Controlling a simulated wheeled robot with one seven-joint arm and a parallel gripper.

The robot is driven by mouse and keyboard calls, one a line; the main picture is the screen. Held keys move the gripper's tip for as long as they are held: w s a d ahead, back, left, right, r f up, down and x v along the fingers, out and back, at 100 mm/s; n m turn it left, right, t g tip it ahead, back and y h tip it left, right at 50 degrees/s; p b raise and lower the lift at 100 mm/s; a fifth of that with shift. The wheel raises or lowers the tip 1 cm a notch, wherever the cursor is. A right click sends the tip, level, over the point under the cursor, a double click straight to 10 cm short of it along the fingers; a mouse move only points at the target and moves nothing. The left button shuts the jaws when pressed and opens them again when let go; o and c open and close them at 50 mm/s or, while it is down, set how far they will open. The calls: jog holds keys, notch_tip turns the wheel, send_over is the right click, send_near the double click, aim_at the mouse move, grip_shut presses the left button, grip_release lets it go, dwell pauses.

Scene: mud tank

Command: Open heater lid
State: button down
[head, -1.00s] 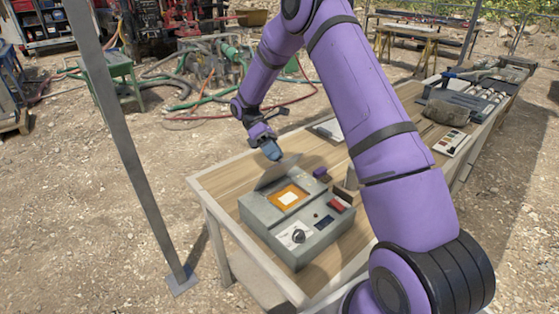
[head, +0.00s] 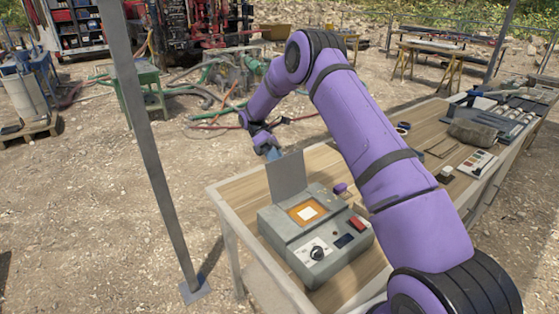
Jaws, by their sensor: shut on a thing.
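The heater (head: 315,235) is a grey box on the wooden table, with a dial, a small dark display and a red switch on its front. Its lid (head: 287,175) is a flat grey plate standing about upright at the heater's back edge. The orange heating recess with a white square (head: 307,213) in it is uncovered. My gripper (head: 273,154) is behind the lid's top edge, at its upper left. The lid partly hides the fingertips, and their contact with the lid is too small to make out.
The wooden table (head: 240,190) has bare room left of the heater. A small purple object (head: 340,188) lies right behind it. A colour card (head: 478,163) and a brown lump (head: 473,133) lie farther along. A grey metal post (head: 150,150) stands left of the table.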

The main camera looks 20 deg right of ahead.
jog(key=shift+d+f+g, duration=0.3)
jog(key=shift+d+f, duration=0.05)
jog(key=shift+f, duration=0.35)
jog(key=c, duration=0.8)
grip_release()
jog(key=shift+d, duration=0.2)
jog(key=shift+a, duration=0.15)
jog(key=shift+w+a+r, duration=0.15)
jog(key=shift+a+r, duration=0.05)
jog(key=s+r, duration=0.1)
jog(key=s, duration=0.4)
jog(key=s+a+r, duration=0.1)
jog(key=s+r, duration=0.1)
jog(key=s, duration=0.3)
jog(key=s+a+r, duration=0.1)
jog(key=s+r, duration=0.1)
jog(key=s, duration=0.4)
